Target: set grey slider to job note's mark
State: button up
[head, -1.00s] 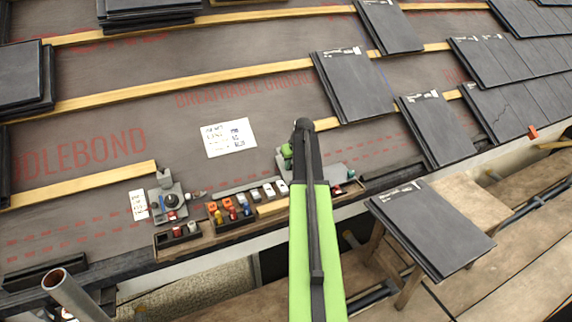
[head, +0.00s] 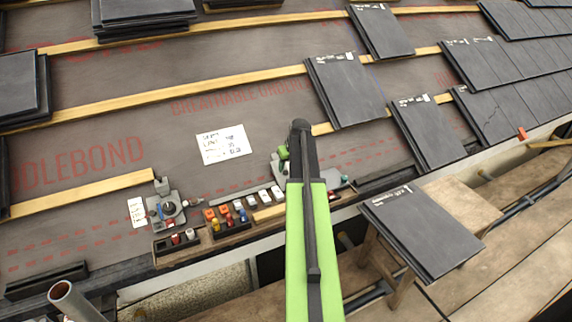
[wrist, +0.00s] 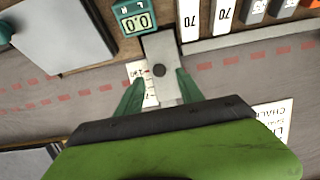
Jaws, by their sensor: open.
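A grey bar with a dark round knob (wrist: 160,70), which looks like the grey slider, lies between my gripper's fingers in the wrist view. A green-cased display reading 0.0 (wrist: 135,19) is at its upper end. In the head view my arm hides most of this spot. The job note (head: 223,144) is a white sheet on the membrane; its writing is too small to read.
A wooden tray of coloured and white-topped pieces (head: 233,228) runs along the eave. A grey device with a dark knob (head: 166,209) stands left of it. Slates (head: 343,90) rest on the battens. A loose slate (head: 423,228) lies on a wooden stand at the right.

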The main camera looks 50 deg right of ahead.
jog(key=p+v, duration=1)
jog(key=v, duration=0.2)
jog(key=shift+r, duration=0.35)
jog(key=shift+a, duration=0.1)
